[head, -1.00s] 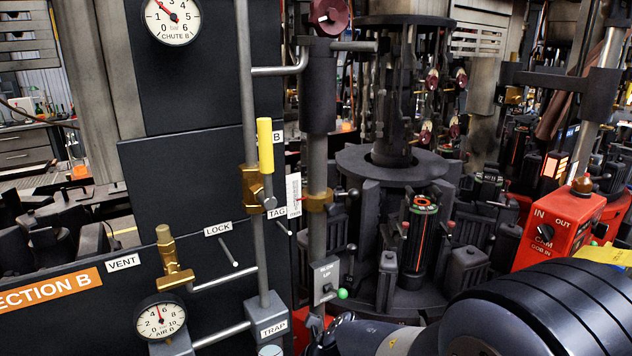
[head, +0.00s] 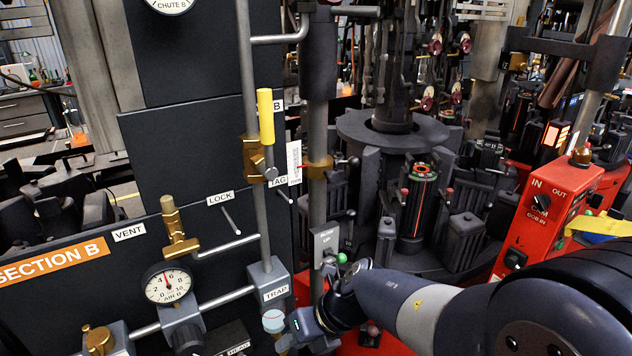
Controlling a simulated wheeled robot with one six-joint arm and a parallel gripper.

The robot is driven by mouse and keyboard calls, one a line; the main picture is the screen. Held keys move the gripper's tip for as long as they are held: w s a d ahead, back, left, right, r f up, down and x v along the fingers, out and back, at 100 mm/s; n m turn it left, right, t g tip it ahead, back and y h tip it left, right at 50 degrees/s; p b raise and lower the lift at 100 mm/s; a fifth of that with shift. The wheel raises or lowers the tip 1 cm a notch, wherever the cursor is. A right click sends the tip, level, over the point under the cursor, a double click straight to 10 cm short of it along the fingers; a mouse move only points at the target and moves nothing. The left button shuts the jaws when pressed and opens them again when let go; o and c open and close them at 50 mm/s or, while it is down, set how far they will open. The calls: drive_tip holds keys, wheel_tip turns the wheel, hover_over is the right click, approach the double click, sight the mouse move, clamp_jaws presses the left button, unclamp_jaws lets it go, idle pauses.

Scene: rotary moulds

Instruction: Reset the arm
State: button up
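My arm (head: 410,300) reaches in from the lower right of the head view. Its dark wrist (head: 338,308) is in front of the lower end of the panel, below the blow-up switch box (head: 326,243) with its green-tipped lever. My gripper (head: 290,343) is only partly in view at the bottom edge, near the clear bowl of the trap (head: 273,320). Its fingertips are cut off or hidden, so I cannot tell whether it is open or shut, or whether it touches anything.
The dark Section B panel (head: 200,130) carries a yellow-handled valve (head: 265,117), an Air B gauge (head: 168,284) and brass fittings. The rotary mould machine (head: 390,130) stands behind my arm. A red control box (head: 548,212) is at the right.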

drive_tip(key=b+x, duration=0.1)
drive_tip(key=x, duration=0.4)
drive_tip(key=shift+a+f, duration=0.15)
drive_tip(key=shift+f, duration=0.2)
drive_tip(key=shift+w+f+y+b, duration=0.1)
drive_tip(key=shift+y+b, duration=0.2)
drive_tip(key=shift+b, duration=0.3)
drive_tip(key=shift+y+b, duration=0.4)
drive_tip(key=shift+b, duration=0.5)
drive_tip(key=shift+s+a+r+m+g+y+b, duration=0.1)
drive_tip(key=shift+r+m+g+y+b, duration=0.35)
drive_tip(key=shift+y+b, duration=0.95)
drive_tip(key=shift+s+a+r+m+g+y+b, duration=0.1)
drive_tip(key=shift+m+g+y+b, duration=0.3)
drive_tip(key=shift+g+y+b, duration=0.85)
drive_tip(key=shift+s+a+r+m+g+y+b, duration=0.1)
drive_tip(key=shift+r+m+y+b, duration=0.3)
drive_tip(key=shift+y+b, duration=1.05)
drive_tip(key=shift+f+h+b, duration=0.1)
drive_tip(key=shift+h+b, duration=0.25)
drive_tip(key=shift+h, duration=0.05)
